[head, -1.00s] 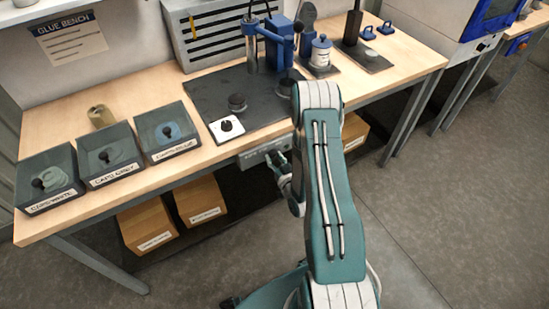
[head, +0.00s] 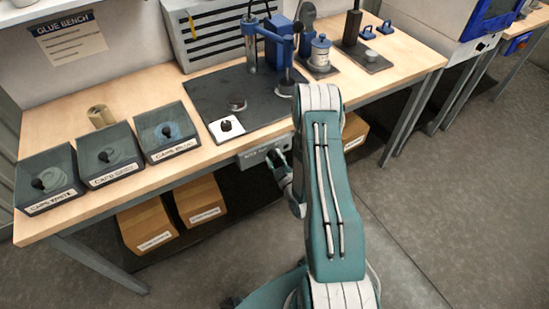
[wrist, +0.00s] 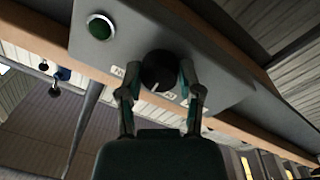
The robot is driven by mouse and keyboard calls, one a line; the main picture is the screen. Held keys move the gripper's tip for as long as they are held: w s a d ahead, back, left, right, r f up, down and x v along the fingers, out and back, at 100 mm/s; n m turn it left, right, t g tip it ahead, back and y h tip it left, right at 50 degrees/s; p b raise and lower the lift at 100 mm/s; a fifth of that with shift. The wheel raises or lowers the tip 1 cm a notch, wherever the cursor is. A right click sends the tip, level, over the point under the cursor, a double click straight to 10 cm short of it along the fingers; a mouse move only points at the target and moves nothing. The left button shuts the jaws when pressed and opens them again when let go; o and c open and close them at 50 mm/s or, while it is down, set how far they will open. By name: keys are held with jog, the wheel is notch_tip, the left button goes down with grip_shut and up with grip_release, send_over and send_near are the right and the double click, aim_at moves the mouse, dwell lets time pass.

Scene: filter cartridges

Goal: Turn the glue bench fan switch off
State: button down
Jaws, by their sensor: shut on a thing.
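The fan switch is a round black knob (wrist: 157,72) on the grey control box (wrist: 205,50) under the front edge of the glue bench. In the wrist view a small pale mark on the knob points to the lower left of the picture. My gripper (wrist: 160,85) has a finger on each side of the knob and is shut on it. In the head view my gripper (head: 275,160) is at the box (head: 255,155), and the knob is hidden behind it. Small white labels beside the knob are partly covered and too blurred to read.
A green button (wrist: 100,26) is on the same box, close to the knob. Cap bins (head: 108,156) stand on the bench top (head: 140,92) at the left. Cardboard boxes (head: 200,200) are on the shelf below. The floor at the right is clear.

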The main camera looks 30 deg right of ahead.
jog(key=n, duration=0.5)
jog(key=shift+y, duration=0.4)
jog(key=shift+n, duration=0.5)
jog(key=shift+f, duration=0.1)
jog(key=shift+c, duration=1.3)
grip_release()
jog(key=shift+w+a, duration=0.1)
jog(key=s, duration=1.2)
jog(key=shift+f, duration=0.45)
